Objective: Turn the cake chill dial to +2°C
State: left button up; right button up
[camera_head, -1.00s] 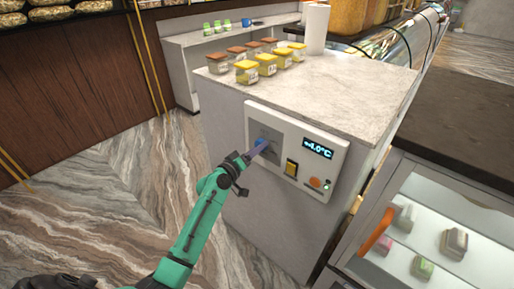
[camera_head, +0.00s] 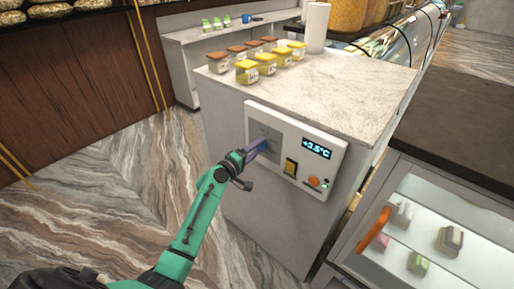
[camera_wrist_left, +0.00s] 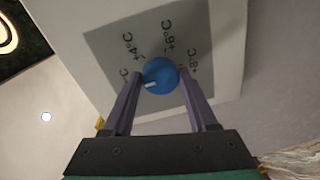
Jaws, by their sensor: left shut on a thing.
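The cake chill dial (camera_wrist_left: 160,75) is a round blue knob on a grey scale plate (camera_wrist_left: 110,32), seen in the left wrist view. Its white mark points to the lower left, toward a label partly hidden by a finger. Labels +4°C, +6°C and +8°C show around it. My left gripper (camera_head: 258,147) reaches the panel, its two purple fingers shut on opposite sides of the dial. In the head view the fingers mostly hide the dial. The display (camera_head: 316,148) on the white panel (camera_head: 338,160) reads +3.5°C. My right gripper is not in view.
Below the display are a yellow-fronted switch (camera_head: 291,167) and an orange round button (camera_head: 313,181). Several lidded jars (camera_head: 247,72) stand on the marble counter top (camera_head: 340,90) above. A glass case (camera_head: 440,215) with sweets and an orange handle stands at the right.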

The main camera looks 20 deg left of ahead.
pick_arm(q)
jog(key=o, duration=1.4)
jog(key=shift+c, duration=0.2)
jog(key=b+v, duration=0.3)
jog(key=v, duration=1.1)
jog(key=shift+s, duration=0.25)
